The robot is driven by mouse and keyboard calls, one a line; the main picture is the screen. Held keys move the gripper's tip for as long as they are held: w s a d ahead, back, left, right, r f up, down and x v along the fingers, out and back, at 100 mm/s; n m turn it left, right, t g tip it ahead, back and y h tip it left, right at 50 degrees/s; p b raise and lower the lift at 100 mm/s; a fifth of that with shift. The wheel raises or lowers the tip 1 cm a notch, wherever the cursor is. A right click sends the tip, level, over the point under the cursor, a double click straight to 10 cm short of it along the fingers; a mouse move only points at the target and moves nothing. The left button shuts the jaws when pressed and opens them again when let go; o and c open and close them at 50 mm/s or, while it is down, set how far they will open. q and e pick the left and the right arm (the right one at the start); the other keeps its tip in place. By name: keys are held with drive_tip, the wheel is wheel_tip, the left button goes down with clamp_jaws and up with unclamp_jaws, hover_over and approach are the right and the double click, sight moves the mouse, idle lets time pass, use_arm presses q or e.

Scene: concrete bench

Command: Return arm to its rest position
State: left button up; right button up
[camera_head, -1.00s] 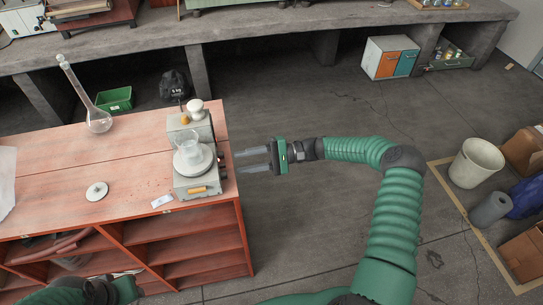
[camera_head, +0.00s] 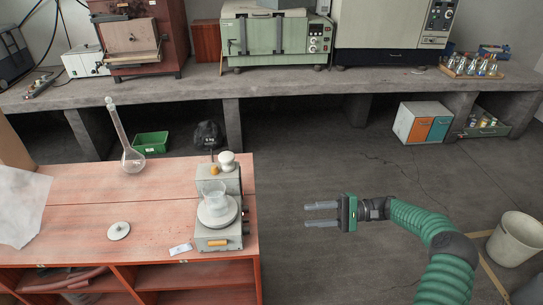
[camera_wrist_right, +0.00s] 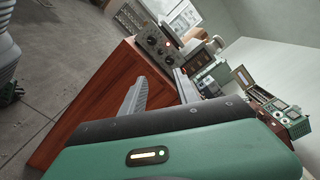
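My right arm comes in from the right in the head view, green and ribbed. Its gripper (camera_head: 308,215) is open, with two grey fingers parallel and apart, and nothing between them. It is over the floor, to the right of the red wooden bench (camera_head: 120,210) and clear of its edge. In the right wrist view the fingers (camera_wrist_right: 163,90) also show empty, with the bench side beyond them. My left gripper is not in view.
A long-necked flask (camera_head: 132,160) stands further left. A white bin (camera_head: 515,238) is on the floor at the right. Open floor surrounds the gripper.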

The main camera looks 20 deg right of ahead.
drive_tip(key=s+a+f+n+g+h+p, duration=0.1)
drive_tip(key=s+a+f+n+g+h, duration=0.15)
drive_tip(key=s+a+h, duration=0.35)
drive_tip(key=s+a+f+n+g+h+p, duration=0.1)
drive_tip(key=a+f+g+h, duration=0.2)
drive_tip(key=a, duration=0.6)
drive_tip(key=s+d+r+n+t+h+p, duration=0.1)
drive_tip(key=s+r+n+h, duration=0.4)
drive_tip(key=s, duration=0.6)
wheel_tip(320, 180, up, 2)
drive_tip(key=t+h+p, duration=0.1)
drive_tip(key=t+h, duration=0.1)
drive_tip(key=h, duration=0.1)
drive_tip(key=shift+n, duration=0.35)
drive_tip(key=shift+d, duration=0.2)
